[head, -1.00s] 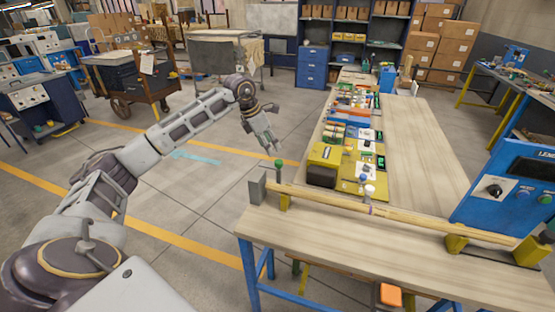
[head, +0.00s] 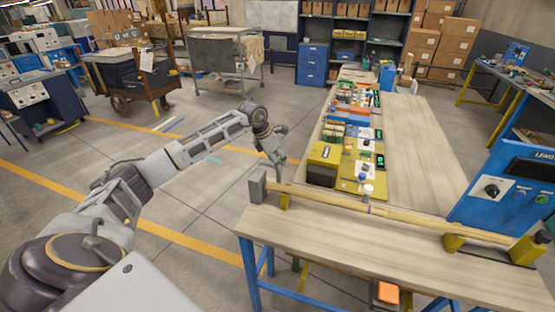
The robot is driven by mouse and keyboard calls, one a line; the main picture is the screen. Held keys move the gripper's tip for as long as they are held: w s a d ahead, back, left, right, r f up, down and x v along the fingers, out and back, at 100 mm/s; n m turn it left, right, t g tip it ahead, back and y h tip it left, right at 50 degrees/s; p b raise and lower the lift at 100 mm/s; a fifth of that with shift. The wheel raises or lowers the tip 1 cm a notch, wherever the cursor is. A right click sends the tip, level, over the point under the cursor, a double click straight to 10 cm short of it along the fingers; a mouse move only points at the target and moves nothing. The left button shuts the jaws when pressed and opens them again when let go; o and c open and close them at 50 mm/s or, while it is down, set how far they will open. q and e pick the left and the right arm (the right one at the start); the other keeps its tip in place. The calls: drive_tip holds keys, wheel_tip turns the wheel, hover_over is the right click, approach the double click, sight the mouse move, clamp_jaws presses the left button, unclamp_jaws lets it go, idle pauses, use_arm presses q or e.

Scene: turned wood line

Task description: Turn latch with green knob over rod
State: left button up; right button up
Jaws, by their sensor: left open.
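A long pale wooden rod (head: 400,214) lies across the front of the workbench in yellow supports. At its left end is a grey block (head: 256,187) beside a yellow support (head: 285,201). The latch with the green knob is at this left end, but my gripper now covers the knob, and the latch itself is too small to make out. My left gripper (head: 279,163) is open, fingers pointing down, right at the knob's place. I cannot tell whether it touches the knob. My right gripper is not in view.
A blue control panel (head: 505,190) stands at the bench's right end, near a yellow support (head: 454,242). Yellow boxes (head: 325,155) and small parts line the left side of the wooden table (head: 425,150) behind. The bench top (head: 350,238) in front of the rod is clear.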

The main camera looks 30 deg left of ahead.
use_arm(q)
clamp_jaws()
